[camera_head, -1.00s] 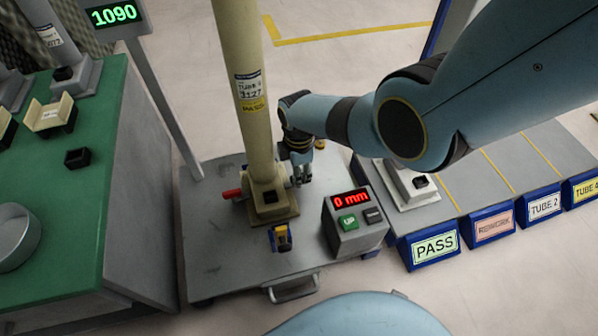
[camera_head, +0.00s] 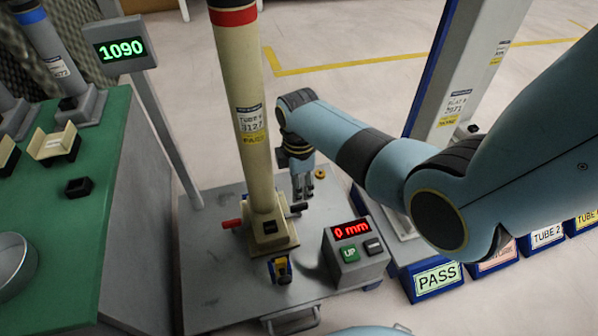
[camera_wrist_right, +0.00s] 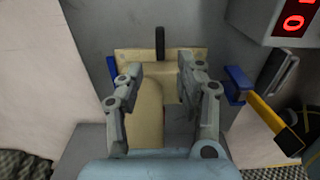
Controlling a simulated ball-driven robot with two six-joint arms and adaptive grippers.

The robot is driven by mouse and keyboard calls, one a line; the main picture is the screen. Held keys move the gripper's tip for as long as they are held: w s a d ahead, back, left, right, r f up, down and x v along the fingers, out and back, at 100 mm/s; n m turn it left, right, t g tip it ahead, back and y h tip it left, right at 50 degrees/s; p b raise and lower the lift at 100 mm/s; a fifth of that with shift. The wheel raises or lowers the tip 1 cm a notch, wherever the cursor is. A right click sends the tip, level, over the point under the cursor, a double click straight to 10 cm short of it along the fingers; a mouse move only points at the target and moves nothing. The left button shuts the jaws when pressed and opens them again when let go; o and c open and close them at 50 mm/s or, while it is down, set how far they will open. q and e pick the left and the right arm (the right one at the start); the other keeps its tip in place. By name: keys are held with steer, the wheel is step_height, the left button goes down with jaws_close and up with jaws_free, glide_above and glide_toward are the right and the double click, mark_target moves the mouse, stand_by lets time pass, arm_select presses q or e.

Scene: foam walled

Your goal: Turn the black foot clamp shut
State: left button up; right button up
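The black foot clamp (camera_head: 298,207) is a short black lever on the right side of the tan foot block (camera_head: 272,240), which holds the tall cream tube (camera_head: 252,120). In the right wrist view, a black upright lever (camera_wrist_right: 160,42) stands at the far edge of the tan block, in line with the gap between my fingers. My right gripper (camera_head: 303,193) points down just behind and above the black clamp. Its fingers (camera_wrist_right: 160,68) are apart and nothing is held between them. My left gripper is not in view.
A red lever (camera_head: 231,223) is on the block's left and a yellow-and-blue clamp (camera_head: 280,268) at its front. A control box (camera_head: 355,250) reading 0 mm stands to the right on the grey cart (camera_head: 215,275). A green bench (camera_head: 85,230) is left.

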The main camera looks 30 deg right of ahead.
steer(key=shift+r, duration=2.25)
steer(key=shift+s, duration=0.1)
